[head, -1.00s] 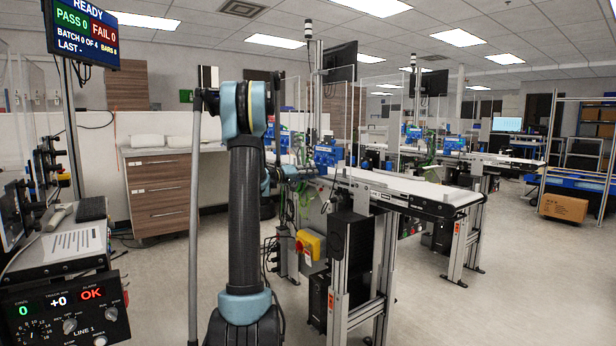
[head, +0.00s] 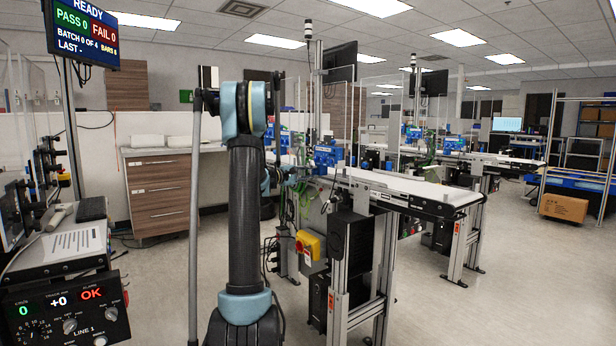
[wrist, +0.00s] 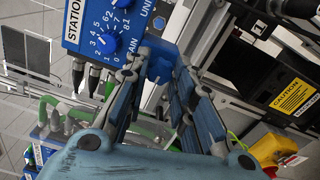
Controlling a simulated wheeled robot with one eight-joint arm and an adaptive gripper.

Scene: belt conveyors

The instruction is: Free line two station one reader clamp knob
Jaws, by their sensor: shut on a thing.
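In the wrist view, my gripper (wrist: 163,68) has its two dark fingers closed in beside the blue station box (wrist: 108,28). A blue part (wrist: 158,63) shows between the fingertips, and the gripper is shut on what I take to be the reader clamp knob. The fingers hide most of it, so its turn cannot be read. The box carries a blue dial (wrist: 105,43) with white numbers, left of the fingers and apart from them. In the head view, the blue station box (head: 328,156) stands on the near conveyor, and my arm reaches to it from the left.
The near conveyor (head: 420,192) runs right from the station. A yellow switch box (head: 308,244) hangs below, also at lower right in the wrist view (wrist: 270,148). A black caution-labelled unit (wrist: 280,85) stands right of the fingers. Cables hang close by. Floor at right is open.

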